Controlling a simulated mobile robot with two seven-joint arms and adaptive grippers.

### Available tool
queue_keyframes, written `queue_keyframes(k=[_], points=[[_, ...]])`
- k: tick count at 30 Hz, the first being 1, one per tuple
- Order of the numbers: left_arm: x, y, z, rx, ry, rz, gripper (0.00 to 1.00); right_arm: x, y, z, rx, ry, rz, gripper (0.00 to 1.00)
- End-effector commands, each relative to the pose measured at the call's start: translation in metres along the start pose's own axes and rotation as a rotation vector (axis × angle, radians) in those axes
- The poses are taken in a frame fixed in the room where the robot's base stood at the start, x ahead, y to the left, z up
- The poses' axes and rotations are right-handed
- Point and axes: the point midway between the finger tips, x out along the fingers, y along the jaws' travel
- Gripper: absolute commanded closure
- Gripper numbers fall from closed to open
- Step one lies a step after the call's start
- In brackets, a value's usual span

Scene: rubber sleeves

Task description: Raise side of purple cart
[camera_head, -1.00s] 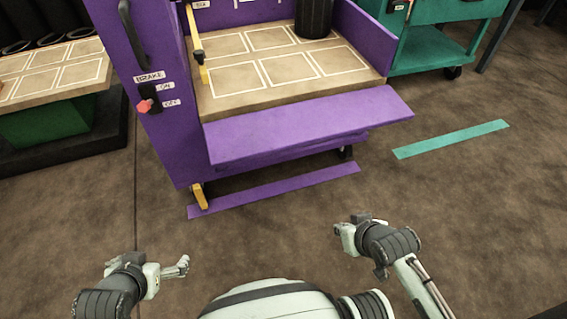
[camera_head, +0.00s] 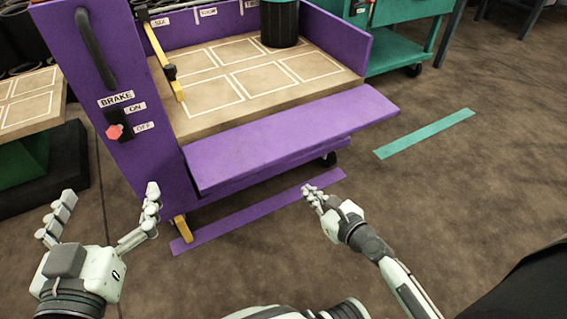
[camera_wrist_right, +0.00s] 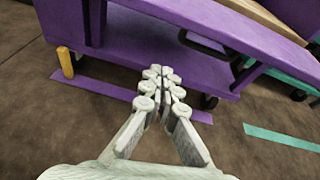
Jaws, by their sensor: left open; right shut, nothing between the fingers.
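The purple cart (camera_head: 152,162) stands ahead with its bed of white-outlined squares at the top. Its purple side panel (camera_head: 290,137) is folded out and slopes down along the near edge of the bed. The panel (camera_wrist_right: 232,32) also shows in the right wrist view, with a dark handle (camera_wrist_right: 203,42) on its underside. My left gripper (camera_head: 105,220) is open and empty in front of the cart's left post. My right gripper (camera_head: 308,190) is shut and empty, below and in front of the panel, apart from it. It also shows in the right wrist view (camera_wrist_right: 164,73).
A brake switch with a red knob (camera_head: 114,131) and a black handle (camera_head: 96,48) are on the cart's post. A dark cylinder (camera_head: 280,24) stands on the bed. A teal cart (camera_head: 408,54) stands behind right.

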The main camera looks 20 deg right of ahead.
Motion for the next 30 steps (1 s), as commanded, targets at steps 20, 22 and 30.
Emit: queue_keyframes(k=[20, 22, 30], points=[[-0.009, 0.023, -0.059, -0.047, 0.286, 0.046, 0.00, 0.098, -0.011, -0.004, 0.120, -0.010, -0.025, 1.00], [-0.009, 0.022, -0.062, -0.045, 0.283, 0.044, 0.00, 0.101, -0.011, 0.002, 0.120, -0.008, -0.025, 1.00], [-0.001, 0.003, -0.013, -0.005, 0.043, 0.007, 0.00, 0.092, -0.013, 0.022, 0.119, -0.009, -0.025, 1.00]])
